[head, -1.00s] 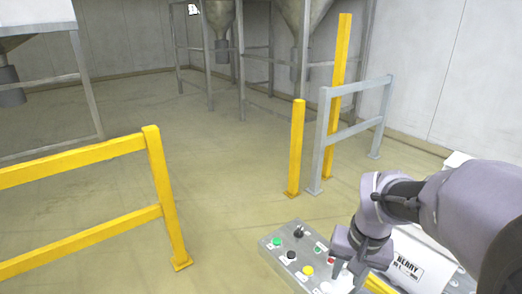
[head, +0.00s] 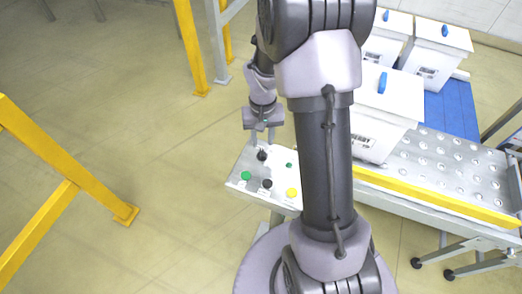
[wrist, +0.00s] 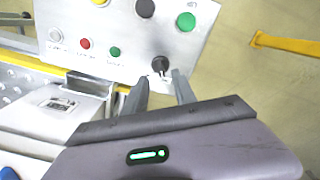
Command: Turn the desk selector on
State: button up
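The desk selector is a black knob (head: 262,155) near the far edge of a grey control panel (head: 236,182). In the wrist view the knob (wrist: 160,64) has a small white mark and sits between and just beyond my two fingertips. My gripper (wrist: 159,82) is open, one finger to each side of the knob. I cannot tell whether either finger touches it. In the head view my gripper (head: 263,137) is at the panel's far edge by the knob. My arm hides the panel's right part there.
The panel also has a large green button (wrist: 186,22), a black one (wrist: 145,8), a yellow one (head: 292,192), and small red (wrist: 85,44) and green ones (wrist: 115,51). White boxes (head: 385,95) and a roller table (head: 440,165) stand right. Yellow rails (head: 60,205) stand left.

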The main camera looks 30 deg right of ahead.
aim_at(262, 152)
notch_tip(262, 152, down, 6)
jog(key=shift+r+b, duration=0.1)
jog(key=shift+b, duration=0.45)
jog(key=shift+c, duration=0.2)
grip_shut()
